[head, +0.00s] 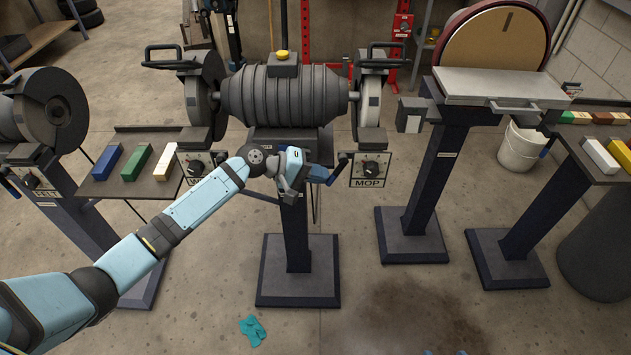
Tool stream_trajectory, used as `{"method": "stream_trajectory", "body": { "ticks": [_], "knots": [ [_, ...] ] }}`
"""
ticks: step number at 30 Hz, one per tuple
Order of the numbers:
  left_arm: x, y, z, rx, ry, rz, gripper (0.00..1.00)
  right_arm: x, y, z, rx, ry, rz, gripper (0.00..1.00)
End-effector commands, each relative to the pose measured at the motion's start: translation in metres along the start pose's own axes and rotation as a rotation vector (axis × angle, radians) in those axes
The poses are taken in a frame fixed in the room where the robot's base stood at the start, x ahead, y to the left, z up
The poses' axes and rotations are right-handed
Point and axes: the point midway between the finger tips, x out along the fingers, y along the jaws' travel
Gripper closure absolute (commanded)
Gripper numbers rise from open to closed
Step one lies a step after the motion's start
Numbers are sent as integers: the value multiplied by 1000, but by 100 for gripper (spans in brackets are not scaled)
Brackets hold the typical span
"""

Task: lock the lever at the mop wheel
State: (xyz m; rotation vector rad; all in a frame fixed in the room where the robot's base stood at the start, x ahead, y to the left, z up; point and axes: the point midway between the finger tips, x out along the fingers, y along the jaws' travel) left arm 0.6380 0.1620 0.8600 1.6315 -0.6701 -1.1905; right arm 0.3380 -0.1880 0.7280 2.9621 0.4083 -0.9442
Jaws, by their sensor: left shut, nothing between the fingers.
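The mop wheel (370,97) is the pale disc at the right end of the grey bench grinder (284,94). Below it hangs a control box with a dark knob, labelled MOP (370,169). A small dark lever (342,163) shows at the left side of this box; its exact position is hard to tell. My left gripper (329,176) comes in from the left in front of the grinder's pedestal. It is shut and empty, with its tips close to the lever; I cannot tell whether they touch.
Another control box (196,164) sits left of my wrist, partly hidden by my arm. A shelf with blue, green and pale bars (135,163) is at left. A sander table (500,88) stands at right. A teal cloth (252,330) lies on the floor.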

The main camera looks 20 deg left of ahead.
Motion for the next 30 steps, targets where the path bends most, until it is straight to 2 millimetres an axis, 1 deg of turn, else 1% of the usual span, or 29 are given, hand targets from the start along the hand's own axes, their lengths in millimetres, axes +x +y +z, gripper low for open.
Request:
{"method": "stream_trajectory", "body": {
  "ticks": [1, 6, 8, 12, 18, 23, 27, 30],
  "knots": [
    [8, -13, 2, -8, 0, 45, 100, 11, 0, 10, -7, 17, 0, 35],
    [17, -16, 2, -24, 1, 187, 100, 21, -4, 16, -34, 59, -9, 35],
    [19, -16, 3, -29, 0, 231, 100, 19, -6, 18, -42, 69, -18, 35],
    [24, -15, 3, -39, 0, 319, 100, 20, -9, 16, -28, 105, -36, 35],
    [28, -13, 4, -50, 0, 401, 100, 22, -12, 14, -13, 138, -54, 35],
    [29, -11, 4, -52, 1, 434, 100, 22, -14, 12, -8, 151, -60, 35],
    [29, -9, 4, -54, 0, 446, 100, 21, -16, 4, -5, 180, -69, 35],
    [29, -8, 4, -54, 0, 447, 100, 21, -17, 2, -4, 187, -70, 35]
  ]
}}
